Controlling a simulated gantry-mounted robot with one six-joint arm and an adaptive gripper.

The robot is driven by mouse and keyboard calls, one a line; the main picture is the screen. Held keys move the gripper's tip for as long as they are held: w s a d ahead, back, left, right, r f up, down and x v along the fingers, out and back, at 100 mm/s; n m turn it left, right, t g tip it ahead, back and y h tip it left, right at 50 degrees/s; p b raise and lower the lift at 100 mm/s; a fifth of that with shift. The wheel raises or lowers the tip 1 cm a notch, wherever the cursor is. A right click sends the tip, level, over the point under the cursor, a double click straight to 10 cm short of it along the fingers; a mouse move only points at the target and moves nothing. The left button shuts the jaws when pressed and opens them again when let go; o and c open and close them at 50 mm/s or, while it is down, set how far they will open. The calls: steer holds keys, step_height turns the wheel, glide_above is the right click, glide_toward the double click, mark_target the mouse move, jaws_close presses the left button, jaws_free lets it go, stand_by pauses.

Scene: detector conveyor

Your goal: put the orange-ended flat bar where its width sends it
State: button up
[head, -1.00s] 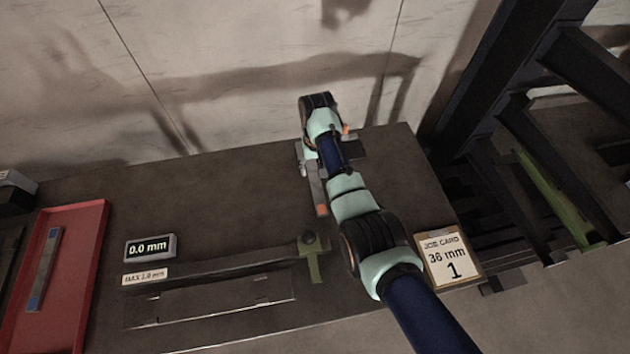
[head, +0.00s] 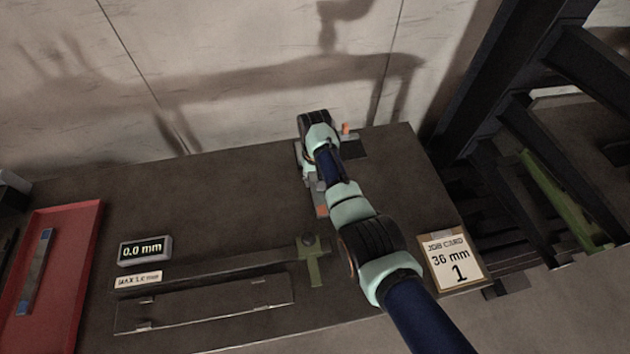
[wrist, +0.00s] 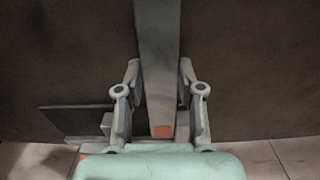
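The flat bar (head: 322,210) lies on the bench, grey with an orange patch at its near end, partly hidden under my arm in the head view. In the wrist view the grey bar (wrist: 158,60) runs from the top edge down between my fingers, with an orange patch near its lower end. My gripper (wrist: 160,80) has one finger on each side of the bar, tips close to its edges. I cannot tell whether they touch it. A job card (head: 452,262) at the right reads 36 mm and 1. A display (head: 146,249) reads 0.0 mm.
A red tray (head: 88,235) at the left holds another grey bar (head: 35,270) with blue ends. A dark plate (wrist: 75,119) is beside the bar. Dark framework stands at the right.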

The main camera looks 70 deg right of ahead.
jaws_close()
steer(key=shift+r, duration=0.1)
steer(key=shift+r, duration=0.1)
step_height(320, 180, up, 20)
steer(key=p, duration=0.6)
steer(key=shift+p, duration=0.4)
